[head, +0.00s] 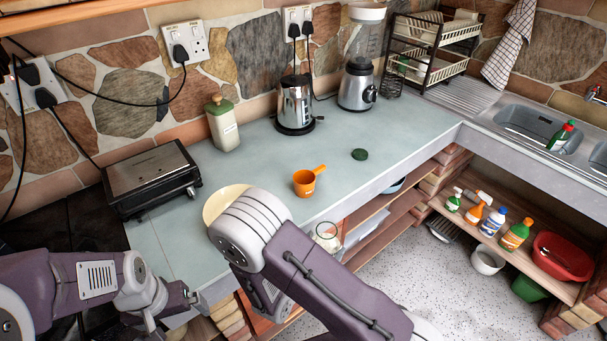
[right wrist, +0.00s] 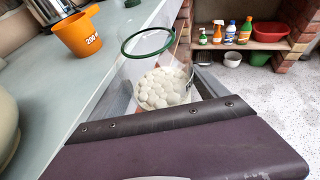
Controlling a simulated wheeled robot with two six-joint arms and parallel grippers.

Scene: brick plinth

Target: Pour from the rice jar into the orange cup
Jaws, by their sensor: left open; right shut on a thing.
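The rice jar (right wrist: 160,82) is clear, with a green rim and white rounded pieces inside. In the right wrist view my right gripper (right wrist: 172,100) is shut on it. The jar's top also shows in the head view (head: 327,232), by the counter's front edge; my right arm hides the rest and the right gripper. The orange cup (head: 306,182) stands upright on the counter, handle to the back right, apart from the jar; it also shows in the right wrist view (right wrist: 78,36). My left gripper (head: 172,318) is open and low at the left, away from both.
A dark green lid (head: 359,154) lies right of the cup. A kettle (head: 295,104), a blender (head: 358,85) and a green-lidded canister (head: 222,125) stand behind. A grill (head: 152,180) and a cream round thing (head: 222,203) are at left. The counter around the cup is clear.

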